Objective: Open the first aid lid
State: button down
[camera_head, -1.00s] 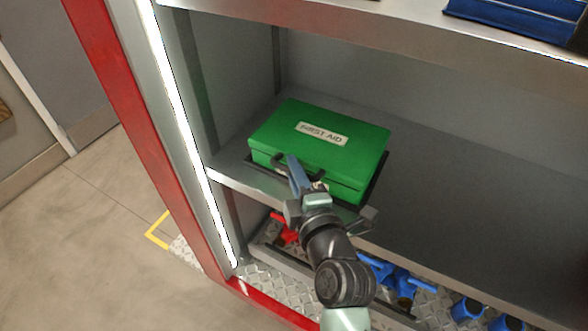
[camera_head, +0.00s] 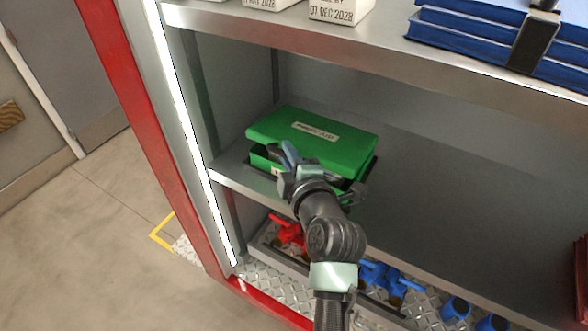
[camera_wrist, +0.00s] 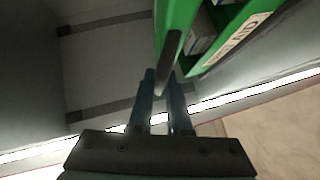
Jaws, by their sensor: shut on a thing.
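The green first aid box (camera_head: 350,180) sits on the middle shelf. Its lid (camera_head: 300,128), with a white label on top, is tilted up at the front, leaving a dark gap above the box body. My gripper (camera_head: 283,155) is at the front left of the lid. In the wrist view, my gripper (camera_wrist: 162,88) is shut on the dark handle (camera_wrist: 170,52) beside the green lid edge (camera_wrist: 176,16). The box body (camera_wrist: 215,58) with a white label and some pale contents also shows there. My arm hides part of the box front.
The upper shelf (camera_head: 390,45) overhangs the box and holds blue cases (camera_head: 470,45) and white cartons (camera_head: 335,10). Red (camera_head: 287,232) and blue fittings (camera_head: 380,275) lie below. A red frame post (camera_head: 130,110) stands at left.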

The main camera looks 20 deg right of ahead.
aim_at(306, 141)
jog(key=w+d+r+g+b, duration=0.1)
jog(key=w+d+r+b, duration=0.2)
jog(key=w+d+r, duration=0.6)
jog(key=shift+w+d+r+m, duration=0.35)
jog(key=shift+d+r, duration=1.2)
jog(key=shift+r, duration=0.75)
jog(key=c, duration=0.9)
grip_release()
jog(key=shift+o, duration=0.2)
jog(key=shift+s, duration=0.1)
